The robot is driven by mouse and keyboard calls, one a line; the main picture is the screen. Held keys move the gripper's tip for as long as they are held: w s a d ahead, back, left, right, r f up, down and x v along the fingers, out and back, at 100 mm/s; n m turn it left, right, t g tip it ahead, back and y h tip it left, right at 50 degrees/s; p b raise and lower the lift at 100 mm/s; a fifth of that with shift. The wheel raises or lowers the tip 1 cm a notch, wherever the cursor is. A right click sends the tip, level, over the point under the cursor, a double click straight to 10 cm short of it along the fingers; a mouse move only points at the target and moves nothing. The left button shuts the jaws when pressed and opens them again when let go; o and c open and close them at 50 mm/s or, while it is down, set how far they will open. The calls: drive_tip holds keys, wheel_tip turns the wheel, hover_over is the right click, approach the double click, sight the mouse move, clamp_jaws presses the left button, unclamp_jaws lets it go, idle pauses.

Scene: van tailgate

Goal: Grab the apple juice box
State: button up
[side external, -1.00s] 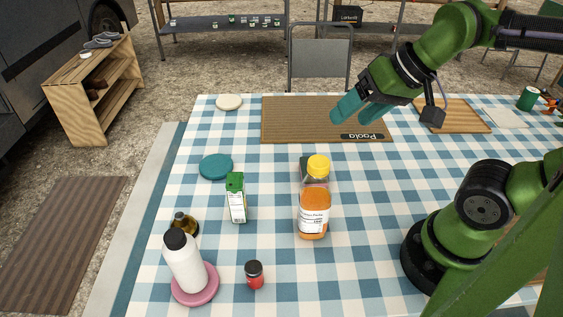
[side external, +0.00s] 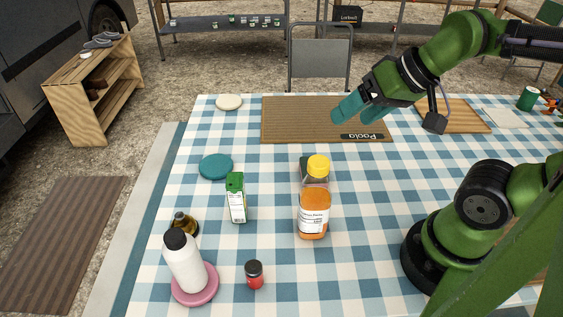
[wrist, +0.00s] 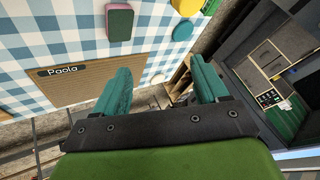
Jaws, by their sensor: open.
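The juice box (side external: 237,205), a white carton with a green top, stands upright on the checked tablecloth, left of the yellow-capped orange bottle (side external: 314,213). My gripper (side external: 344,111) is open and empty above the brown mat at the back, well apart from the carton, behind it and to its right. In the wrist view my gripper (wrist: 160,78) shows its two teal fingers spread with nothing between them. A green patch at the top edge there may be the carton, but too little shows to tell.
A white bottle (side external: 185,264) on a pink disc, a small red jar (side external: 254,275) and a brown bottle (side external: 184,224) stand front left. A teal disc (side external: 216,166) lies behind the carton. A sponge (wrist: 120,22) sits beside the orange bottle. The cloth between carton and mat is mostly clear.

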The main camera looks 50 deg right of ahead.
drive_tip(key=shift+o, duration=0.4)
drive_tip(key=m+g+y, duration=0.1)
drive_tip(key=m+g, duration=0.3)
drive_tip(key=m, duration=1.9)
hover_over(236, 179)
drive_tip(key=s+d, duration=0.3)
drive_tip(key=d, duration=0.1)
wheel_tip(236, 179, down, 3)
drive_tip(key=x, duration=1)
drive_tip(key=shift+a+f, duration=0.3)
drive_tip(key=shift+f, duration=0.05)
drive_tip(key=shift+s+x, duration=0.15)
drive_tip(key=shift+x, duration=1.2)
drive_tip(key=shift+s+x, duration=0.15)
drive_tip(key=shift+x, duration=1.2)
drive_tip(key=shift+a, duration=0.15)
drive_tip(key=shift+c, duration=0.5)
drive_tip(key=c, duration=1.1)
